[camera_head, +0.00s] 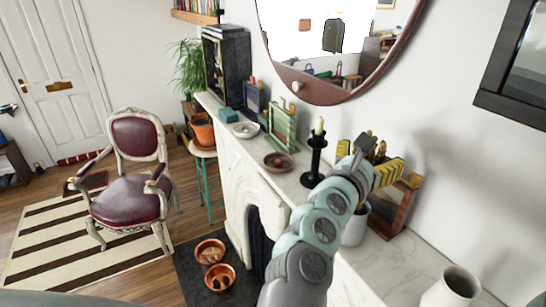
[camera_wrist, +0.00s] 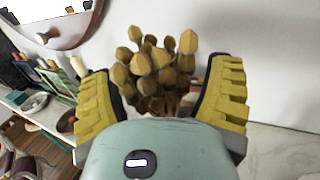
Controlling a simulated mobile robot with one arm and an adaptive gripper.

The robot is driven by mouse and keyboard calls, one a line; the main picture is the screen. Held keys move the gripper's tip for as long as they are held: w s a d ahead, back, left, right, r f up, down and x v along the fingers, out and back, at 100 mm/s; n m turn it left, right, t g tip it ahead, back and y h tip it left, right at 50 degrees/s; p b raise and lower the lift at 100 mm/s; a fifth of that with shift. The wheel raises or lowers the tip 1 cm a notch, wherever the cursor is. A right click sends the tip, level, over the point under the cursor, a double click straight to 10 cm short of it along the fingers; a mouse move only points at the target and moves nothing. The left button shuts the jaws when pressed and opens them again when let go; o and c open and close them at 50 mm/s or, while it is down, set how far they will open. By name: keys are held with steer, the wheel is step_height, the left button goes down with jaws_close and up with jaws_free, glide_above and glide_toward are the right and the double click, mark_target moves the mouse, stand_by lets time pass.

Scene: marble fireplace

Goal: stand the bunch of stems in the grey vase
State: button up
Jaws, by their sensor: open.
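The bunch of stems, with brown-yellow pod heads, shows in the wrist view (camera_wrist: 153,72) between the two yellow-padded fingers of my gripper (camera_wrist: 160,75). The fingers are open, with a gap on each side of the heads. In the head view my gripper (camera_head: 371,163) is above the mantel and hides most of the bunch. A pale grey vase (camera_head: 354,232) stands upright on the mantel below my gripper, partly hidden by my arm. The lower stems are hidden, so I cannot tell whether they are inside it.
A white vase (camera_head: 455,289) stands at the right end of the mantel. A black candlestick (camera_head: 314,160) with a candle is just left of my gripper, and a brown wooden frame (camera_head: 398,212) is to the right. A brown bowl (camera_head: 279,164) lies further left. A round mirror hangs behind.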

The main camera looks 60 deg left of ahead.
steer(key=v, duration=1.2)
stand_by(0.4)
steer(key=shift+r, duration=0.1)
stand_by(0.8)
